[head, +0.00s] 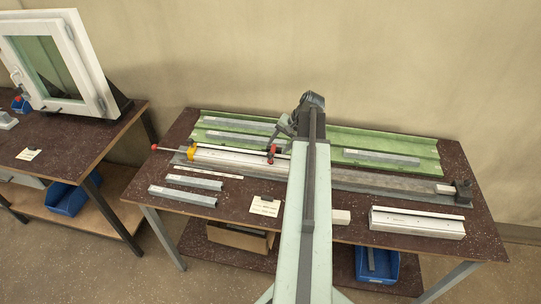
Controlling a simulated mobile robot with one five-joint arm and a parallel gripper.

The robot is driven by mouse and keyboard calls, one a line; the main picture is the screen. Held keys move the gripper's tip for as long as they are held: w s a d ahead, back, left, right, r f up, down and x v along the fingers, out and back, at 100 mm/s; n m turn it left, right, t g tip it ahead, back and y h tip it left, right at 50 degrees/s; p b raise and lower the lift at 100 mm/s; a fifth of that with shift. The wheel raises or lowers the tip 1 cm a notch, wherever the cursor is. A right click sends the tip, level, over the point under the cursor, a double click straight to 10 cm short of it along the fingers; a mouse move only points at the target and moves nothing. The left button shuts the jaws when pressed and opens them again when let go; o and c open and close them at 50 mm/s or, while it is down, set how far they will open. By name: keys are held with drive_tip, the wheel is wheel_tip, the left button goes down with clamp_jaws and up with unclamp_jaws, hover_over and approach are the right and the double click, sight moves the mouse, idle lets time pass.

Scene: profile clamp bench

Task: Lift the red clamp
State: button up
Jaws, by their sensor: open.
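A small clamp with red parts (271,153) sits on the long pale profile (232,156) on the bench, just left of my arm. Its lower details are too small to tell. My gripper (284,130) is at the far end of my arm, above the bench, a little behind and to the right of the red clamp in the picture. It looks apart from the clamp. Its fingers are small and partly merged with the arm's end, but it is open and holds nothing that I can see.
A dark end stop (463,192) stands at right. Grey bars lie on the green sheet (410,143) behind. A white profile (417,222) lies front right. A window frame (87,60) stands on the left table.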

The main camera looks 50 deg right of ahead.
sight(271, 153)
drive_tip(key=b+x, duration=0.7)
drive_tip(key=x, duration=0.1)
drive_tip(key=shift+s, duration=0.1)
drive_tip(key=shift+r, duration=0.1)
clamp_jaws()
idle(1.1)
